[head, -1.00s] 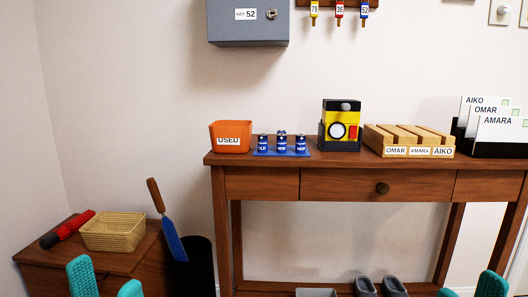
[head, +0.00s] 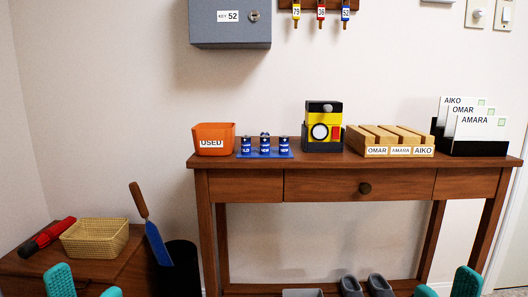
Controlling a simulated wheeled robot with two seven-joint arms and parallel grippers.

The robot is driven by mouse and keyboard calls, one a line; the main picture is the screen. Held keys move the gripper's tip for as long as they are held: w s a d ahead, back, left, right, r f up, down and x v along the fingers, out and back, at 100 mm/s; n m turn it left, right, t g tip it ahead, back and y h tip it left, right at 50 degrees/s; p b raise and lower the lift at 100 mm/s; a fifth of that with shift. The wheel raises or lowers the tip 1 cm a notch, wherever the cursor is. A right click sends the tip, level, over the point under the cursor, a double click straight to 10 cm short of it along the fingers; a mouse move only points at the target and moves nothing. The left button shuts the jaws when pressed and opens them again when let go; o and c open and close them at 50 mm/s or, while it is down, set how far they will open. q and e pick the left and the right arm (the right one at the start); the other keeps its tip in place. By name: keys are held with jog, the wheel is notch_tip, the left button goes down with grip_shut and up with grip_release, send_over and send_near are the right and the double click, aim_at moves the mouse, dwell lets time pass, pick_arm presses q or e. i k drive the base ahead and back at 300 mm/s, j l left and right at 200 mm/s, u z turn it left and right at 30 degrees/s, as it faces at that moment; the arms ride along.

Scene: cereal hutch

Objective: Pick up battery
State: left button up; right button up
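Several small blue batteries stand upright in a blue tray (head: 265,155) on the wooden console table. The left one (head: 245,146) has a label that seems to read OLD. The middle one (head: 265,143) and the right one (head: 284,145) seem to read NEW. An orange bin marked USED (head: 214,131) stands just left of the tray. My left gripper (head: 84,284) is at the bottom left, its teal fingers apart with nothing between them. My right gripper (head: 447,286) is at the bottom right, fingers apart and empty. Both are well below and apart from the batteries.
A yellow and black device (head: 323,128), a wooden slotted rack (head: 391,141) and a card holder (head: 472,147) share the console table (head: 340,180). A low cabinet with a wicker basket (head: 94,240) and red umbrella (head: 46,238) stands left. Grey slippers (head: 365,286) sit underneath.

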aim_at(265, 140)
jog(key=k+j+z, duration=0.35)
jog(key=z, duration=0.15)
jog(key=k+j+z, duration=0.5)
jog(key=i+l, duration=0.05)
